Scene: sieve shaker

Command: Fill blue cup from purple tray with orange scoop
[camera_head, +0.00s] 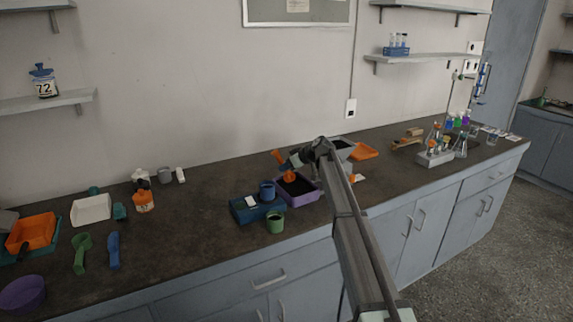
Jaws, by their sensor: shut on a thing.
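The blue cup (267,190) stands upright on a dark blue box-shaped device (243,215), just left of the purple tray. The purple tray (305,198) lies on the dark counter and holds dark material. My gripper (290,164) is above the tray's far left part, shut on the orange scoop (278,157). The scoop's handle sticks up to the left of the gripper, and its orange bowl end shows below, over or at the dark material. I cannot tell whether the bowl touches the material or holds any. My arm hides part of the area to the right.
A green cup (275,222) stands in front of the blue device, near the counter's front edge. An orange tray (363,151) lies behind and right of my arm. Green (82,252) and blue (113,250) scoops lie at left. The counter between them and the device is clear.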

